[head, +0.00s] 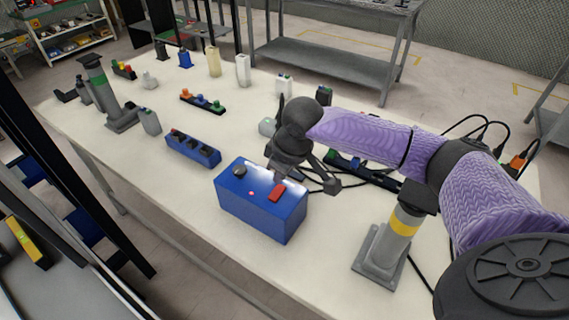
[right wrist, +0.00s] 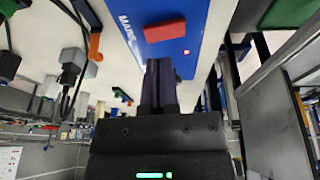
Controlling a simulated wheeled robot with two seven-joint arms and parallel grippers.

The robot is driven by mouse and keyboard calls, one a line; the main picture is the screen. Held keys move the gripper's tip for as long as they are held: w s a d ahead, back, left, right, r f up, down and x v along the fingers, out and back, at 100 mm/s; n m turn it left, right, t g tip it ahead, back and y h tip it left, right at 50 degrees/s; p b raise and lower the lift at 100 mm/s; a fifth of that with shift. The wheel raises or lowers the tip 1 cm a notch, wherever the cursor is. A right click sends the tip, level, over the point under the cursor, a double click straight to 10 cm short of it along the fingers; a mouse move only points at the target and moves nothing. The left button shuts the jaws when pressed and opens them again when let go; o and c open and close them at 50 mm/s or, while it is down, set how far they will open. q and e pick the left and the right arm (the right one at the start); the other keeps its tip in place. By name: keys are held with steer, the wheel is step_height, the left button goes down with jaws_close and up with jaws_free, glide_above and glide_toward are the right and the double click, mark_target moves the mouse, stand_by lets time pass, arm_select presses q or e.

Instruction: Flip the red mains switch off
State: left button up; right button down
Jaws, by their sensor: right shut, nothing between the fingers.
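The blue mains box (head: 262,211) stands on the white table near its front edge. On its top are the red switch (head: 277,191), a small lit red lamp (head: 251,193) and a black knob (head: 239,171). In the right wrist view, the red switch (right wrist: 165,30) lies just past my fingertips, with the lit lamp (right wrist: 186,52) beside it and part of a "MAINS" label. My right gripper (right wrist: 160,65) is shut and empty, close to the box top at the switch. I cannot tell whether it touches. My left gripper is out of view.
A grey post with a yellow band (head: 401,222) stands right of the box. A blue block with black buttons (head: 193,150) sits to its left. Black cables run behind and right of the box.

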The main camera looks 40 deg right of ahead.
mark_target(277, 193)
steer(key=shift+d+f+b, duration=0.15)
steer(key=shift+f+b, duration=0.05)
steer(key=shift+f, duration=0.55)
steer(key=shift+d+f+b, duration=0.1)
steer(key=shift+f+b, duration=0.05)
steer(key=shift+f, duration=0.55)
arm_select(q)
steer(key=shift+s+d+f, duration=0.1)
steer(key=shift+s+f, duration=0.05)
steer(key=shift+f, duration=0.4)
